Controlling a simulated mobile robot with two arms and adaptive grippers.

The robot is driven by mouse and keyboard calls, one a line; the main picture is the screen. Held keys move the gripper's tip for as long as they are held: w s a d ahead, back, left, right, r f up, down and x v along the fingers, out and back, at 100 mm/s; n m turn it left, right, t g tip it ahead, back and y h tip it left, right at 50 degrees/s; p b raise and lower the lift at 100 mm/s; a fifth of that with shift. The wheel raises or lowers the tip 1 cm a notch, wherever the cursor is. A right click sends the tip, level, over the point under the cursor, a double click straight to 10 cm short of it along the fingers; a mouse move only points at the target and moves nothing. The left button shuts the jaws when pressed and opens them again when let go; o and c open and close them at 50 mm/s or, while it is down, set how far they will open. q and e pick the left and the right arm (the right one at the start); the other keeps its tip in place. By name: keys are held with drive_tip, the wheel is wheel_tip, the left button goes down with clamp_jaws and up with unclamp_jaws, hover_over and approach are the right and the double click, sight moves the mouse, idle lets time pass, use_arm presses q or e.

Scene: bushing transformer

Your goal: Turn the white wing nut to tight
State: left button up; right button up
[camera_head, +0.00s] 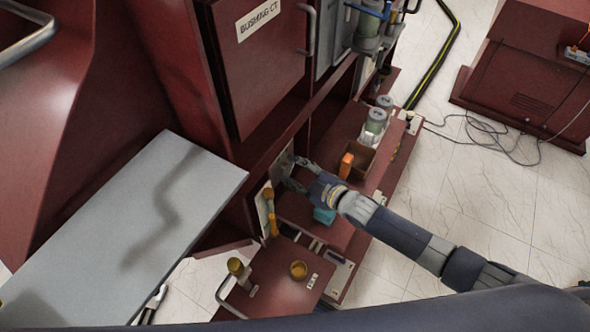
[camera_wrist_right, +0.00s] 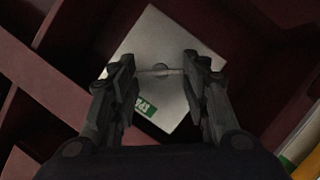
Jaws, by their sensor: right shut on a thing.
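My right gripper (camera_head: 290,172) reaches in from the right in the head view to a small pale plate (camera_head: 282,165) on the dark red cabinet. In the right wrist view my right gripper (camera_wrist_right: 160,76) has its two fingers on either side of a thin, pale wing nut (camera_wrist_right: 160,72) and is shut on it. The fingers touch its two ends. Behind it is a square light-grey plate (camera_wrist_right: 150,40) with a green label. The wing nut is too small to make out in the head view. My left gripper is not in view.
Below the plate, a red shelf holds an orange item (camera_head: 346,165), a cardboard box (camera_head: 361,158) and a blue item (camera_head: 324,215). A second plate with a yellow handle (camera_head: 268,195) is close by. A grey table (camera_head: 140,225) stands at left.

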drive_tip(key=m+g+b, duration=0.1)
drive_tip(key=m+g+y+b, duration=0.1)
drive_tip(key=m, duration=0.1)
drive_tip(key=m+g+b, duration=0.1)
drive_tip(key=m, duration=0.1)
drive_tip(key=shift+w+d+r+y, duration=0.1)
drive_tip(key=shift+w+d+y, duration=0.15)
drive_tip(key=shift+w+y, duration=0.05)
drive_tip(key=shift+m+g, duration=0.3)
idle(0.4)
drive_tip(key=o, duration=1.1)
drive_tip(key=shift+c, duration=0.2)
